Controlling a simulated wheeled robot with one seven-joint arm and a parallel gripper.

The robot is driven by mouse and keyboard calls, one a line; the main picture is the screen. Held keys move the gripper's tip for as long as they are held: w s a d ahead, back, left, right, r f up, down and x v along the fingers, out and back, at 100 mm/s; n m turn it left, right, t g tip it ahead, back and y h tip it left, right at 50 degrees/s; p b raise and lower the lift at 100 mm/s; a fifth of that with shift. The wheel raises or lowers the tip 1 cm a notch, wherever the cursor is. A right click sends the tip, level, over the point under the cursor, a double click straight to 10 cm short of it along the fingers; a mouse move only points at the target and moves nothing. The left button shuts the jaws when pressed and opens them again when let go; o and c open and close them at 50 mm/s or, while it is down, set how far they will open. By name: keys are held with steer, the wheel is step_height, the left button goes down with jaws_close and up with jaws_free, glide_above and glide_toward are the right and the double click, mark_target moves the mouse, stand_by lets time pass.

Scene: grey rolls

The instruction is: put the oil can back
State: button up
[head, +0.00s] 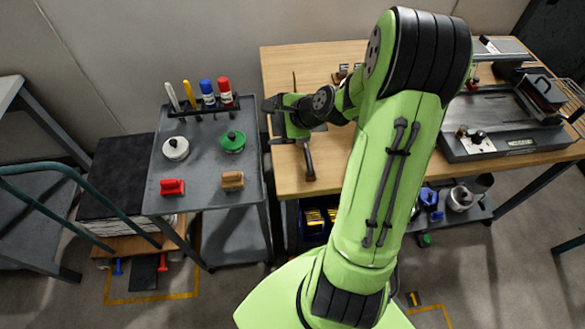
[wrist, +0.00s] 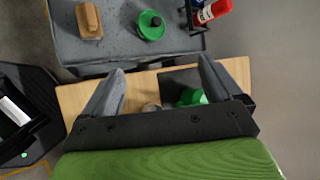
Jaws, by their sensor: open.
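My gripper (head: 272,122) is over the left edge of the wooden bench, pointing at the cart. In the wrist view my gripper (wrist: 162,70) has its fingers wide apart, with nothing held between them. Beyond the palm, a green object (wrist: 190,97) shows on a dark square pad, beside a small greyish round thing (wrist: 150,107); the palm hides part of both. I cannot tell whether either is the oil can.
The grey cart (head: 203,196) also carries a red brush (head: 172,187), a tan brush (head: 232,181) and a rack of markers and bottles at its back. A machine (head: 500,125) stands on the right of the wooden bench (head: 287,63). The cart's middle has free room.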

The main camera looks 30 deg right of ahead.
steer(key=s+a+r+n+g+h, duration=0.2)
steer(key=s+a+r+n+g, duration=0.1)
steer(key=s+a+r+n, duration=0.7)
steer(key=s+a+r+n+h, duration=0.1)
steer(key=s+r+n, duration=0.1)
steer(key=s+n, duration=0.9)
steer(key=s, duration=0.2)
steer(key=shift+s+a+r, duration=0.3)
steer(key=shift+s+r, duration=0.05)
steer(key=shift+r, duration=0.05)
